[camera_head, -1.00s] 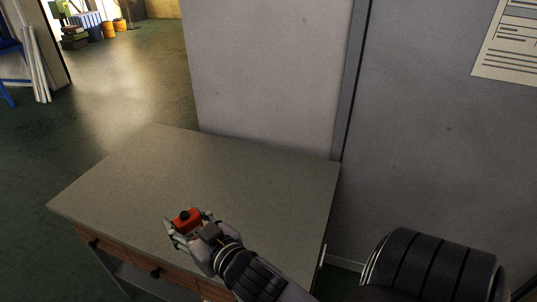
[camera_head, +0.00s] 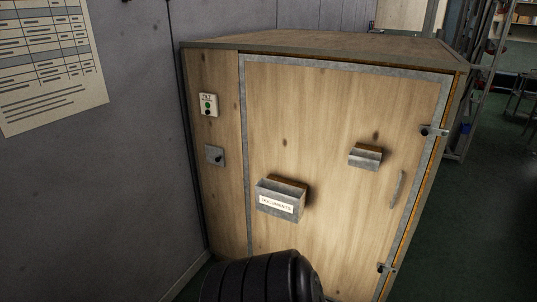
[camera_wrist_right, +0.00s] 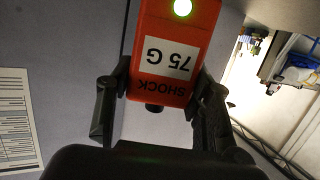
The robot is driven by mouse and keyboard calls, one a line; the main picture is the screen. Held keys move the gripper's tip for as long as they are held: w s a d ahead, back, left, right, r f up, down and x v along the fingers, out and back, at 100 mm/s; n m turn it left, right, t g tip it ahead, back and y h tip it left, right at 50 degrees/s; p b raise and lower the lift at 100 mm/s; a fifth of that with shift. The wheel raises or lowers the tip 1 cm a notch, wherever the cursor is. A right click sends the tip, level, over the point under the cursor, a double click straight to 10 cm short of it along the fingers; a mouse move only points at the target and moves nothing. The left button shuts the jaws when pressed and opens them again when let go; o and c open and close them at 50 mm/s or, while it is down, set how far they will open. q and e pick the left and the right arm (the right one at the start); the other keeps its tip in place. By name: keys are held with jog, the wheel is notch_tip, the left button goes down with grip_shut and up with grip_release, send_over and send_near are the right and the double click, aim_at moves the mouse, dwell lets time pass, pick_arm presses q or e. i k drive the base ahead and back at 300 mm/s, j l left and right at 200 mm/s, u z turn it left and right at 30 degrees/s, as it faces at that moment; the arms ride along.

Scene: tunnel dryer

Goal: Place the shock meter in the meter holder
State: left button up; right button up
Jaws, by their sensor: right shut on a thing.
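The gripper and meter are outside the head view. A small open-topped metal holder (camera_head: 366,158), which looks like the meter holder, is fixed on the wooden dryer door (camera_head: 330,115), upper right. It bears no label I can read. My left gripper is not in view.
A larger metal holder labelled "DOCUMENTS" (camera_head: 279,203) is on the door, lower left of the small one. A switch box (camera_head: 208,105) is on the left panel. Dark floor (camera_head: 480,220) is open at right.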

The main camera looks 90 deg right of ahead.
aim_at(364, 163)
jog(key=z, duration=2.2)
